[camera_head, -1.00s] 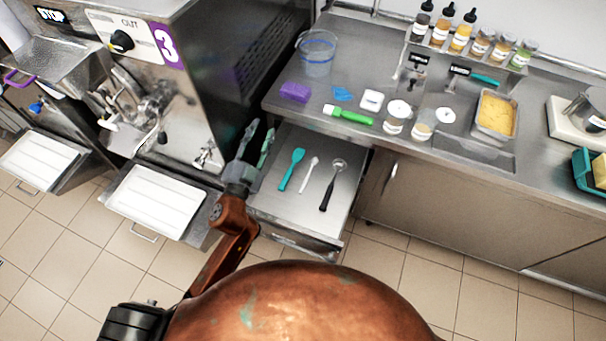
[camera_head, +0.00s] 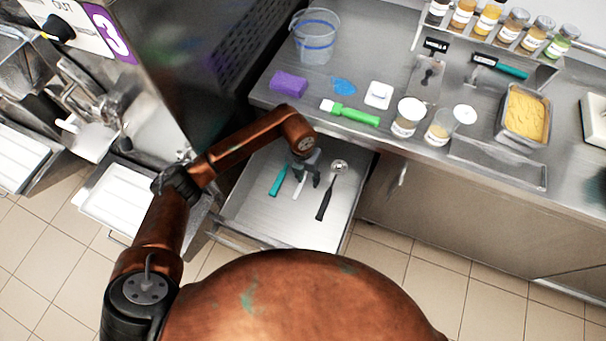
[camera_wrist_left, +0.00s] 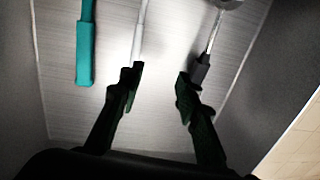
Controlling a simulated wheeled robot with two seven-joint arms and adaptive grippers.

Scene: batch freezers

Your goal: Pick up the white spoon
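The white spoon (camera_head: 299,187) lies in the open drawer (camera_head: 262,205), between a teal spatula (camera_head: 278,181) and a black-handled ladle (camera_head: 325,203). My left gripper (camera_head: 307,180) is over the drawer, pointing down, and hides the spoon's upper part in the head view. In the left wrist view the gripper (camera_wrist_left: 160,86) is open and empty. There the white spoon's handle (camera_wrist_left: 138,38) runs down to the left fingertip, which covers its end. The ladle (camera_wrist_left: 203,65) is near the right finger. Whether a finger touches the spoon I cannot tell. My right gripper is out of view.
The teal spatula also shows in the left wrist view (camera_wrist_left: 86,50). The counter (camera_head: 400,60) above the drawer holds a purple sponge (camera_head: 289,84), a green-handled brush (camera_head: 350,113), a clear bucket (camera_head: 316,38) and jars. A freezer stands left of the drawer.

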